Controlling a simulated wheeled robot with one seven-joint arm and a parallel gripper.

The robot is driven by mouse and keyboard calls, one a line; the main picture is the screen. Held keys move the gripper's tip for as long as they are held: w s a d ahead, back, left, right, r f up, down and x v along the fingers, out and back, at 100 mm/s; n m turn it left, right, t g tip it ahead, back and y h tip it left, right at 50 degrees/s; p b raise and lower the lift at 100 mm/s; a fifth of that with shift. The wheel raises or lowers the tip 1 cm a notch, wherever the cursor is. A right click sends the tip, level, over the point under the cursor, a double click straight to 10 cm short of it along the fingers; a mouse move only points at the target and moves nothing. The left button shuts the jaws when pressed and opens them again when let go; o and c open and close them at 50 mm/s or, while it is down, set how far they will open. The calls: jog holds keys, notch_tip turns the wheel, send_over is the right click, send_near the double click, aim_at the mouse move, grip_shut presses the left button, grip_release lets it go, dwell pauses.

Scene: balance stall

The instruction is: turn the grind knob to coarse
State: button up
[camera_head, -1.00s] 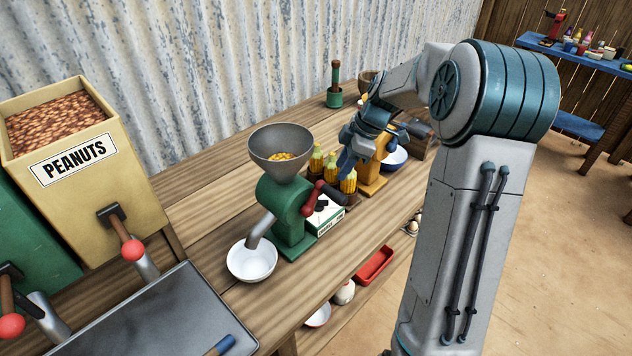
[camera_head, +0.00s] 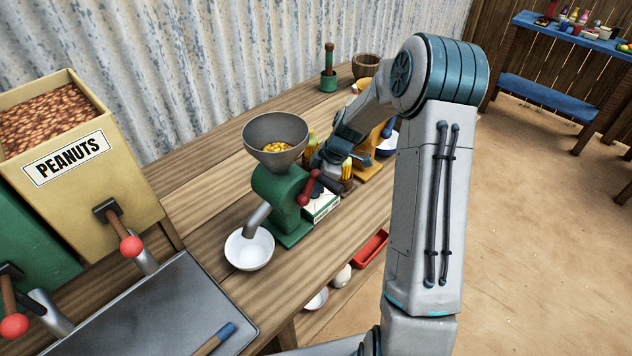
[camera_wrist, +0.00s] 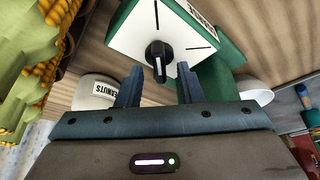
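The grind knob (camera_wrist: 157,52) is a small black knob with a white pointer line, on a white dial plate (camera_wrist: 130,38) with black marks. In the wrist view its pointer faces down toward my gripper. The dial box (camera_head: 320,208) sits at the right side of the green grinder (camera_head: 275,200); the knob cannot be made out in the head view. My gripper (camera_wrist: 160,70) is open, its two blue fingers on either side below the knob's near end. I cannot tell whether they touch it. In the head view my gripper (camera_head: 322,160) is just above the dial box, its fingertips hidden.
A dark red crank (camera_head: 310,188) stands close beside my gripper. Yellow corn cobs (camera_wrist: 40,75) are close at left in the wrist view. A white bowl (camera_head: 249,262) sits under the grinder's spout. A peanut bin (camera_head: 75,200) and a grey tray (camera_head: 150,310) are at left.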

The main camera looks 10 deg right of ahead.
jog(key=shift+a+f, duration=0.1)
jog(key=shift+f, duration=0.15)
grip_shut()
jog(key=b, duration=0.1)
jog(key=m+b, duration=0.1)
jog(key=b, duration=0.1)
jog(key=shift+f+m+t, duration=0.25)
jog(key=shift+m+t, duration=0.05)
jog(key=shift+t, duration=0.1)
jog(key=shift+r+m+h+b, duration=0.25)
jog(key=shift+m+h+b, duration=0.05)
jog(key=shift+m+b, duration=0.35)
